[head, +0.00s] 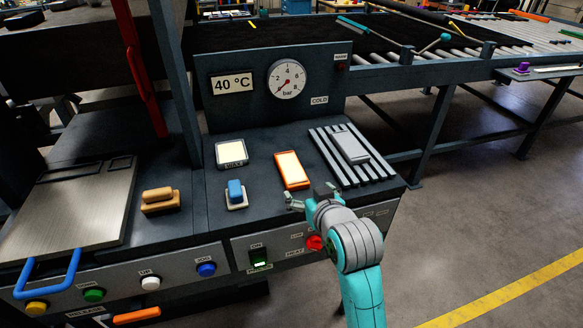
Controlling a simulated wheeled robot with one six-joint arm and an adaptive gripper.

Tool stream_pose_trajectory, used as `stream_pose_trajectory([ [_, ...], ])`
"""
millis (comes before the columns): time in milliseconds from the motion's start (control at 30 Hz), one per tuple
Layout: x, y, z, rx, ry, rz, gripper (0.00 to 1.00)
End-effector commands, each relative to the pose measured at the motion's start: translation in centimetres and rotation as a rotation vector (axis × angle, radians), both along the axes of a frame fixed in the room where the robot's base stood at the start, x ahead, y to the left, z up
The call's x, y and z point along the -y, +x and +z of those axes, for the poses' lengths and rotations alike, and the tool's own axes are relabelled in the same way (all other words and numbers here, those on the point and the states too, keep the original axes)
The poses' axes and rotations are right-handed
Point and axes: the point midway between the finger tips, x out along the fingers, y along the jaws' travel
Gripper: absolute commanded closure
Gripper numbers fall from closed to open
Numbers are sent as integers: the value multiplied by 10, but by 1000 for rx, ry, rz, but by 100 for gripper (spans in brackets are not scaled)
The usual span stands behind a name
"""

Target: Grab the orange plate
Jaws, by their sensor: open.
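The orange plate (292,170) is a small orange-rimmed rectangle with a pale middle. It lies flat on the dark bench top of the press, left of the slatted rack. My gripper (309,196) is open and empty at the front edge of the bench, just in front of the orange plate and a little to its right. It appears apart from the plate. The plate's near end is close to the fingers, and most of the plate is in clear view.
A white-framed plate (231,153) and a blue-handled block (235,192) lie left of the orange plate. A slatted rack (322,143) holding a grey plate (351,147) is on the right. A gauge panel (247,109) stands behind. Buttons, including a red one (314,243), line the front.

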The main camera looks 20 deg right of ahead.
Motion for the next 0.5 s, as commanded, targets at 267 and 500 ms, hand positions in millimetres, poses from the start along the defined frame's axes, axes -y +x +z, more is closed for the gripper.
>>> stream_pose_trajectory([
  [267,0,28,-11,1,0,0,6],
  [500,-3,51,-15,1,0,0,6],
])
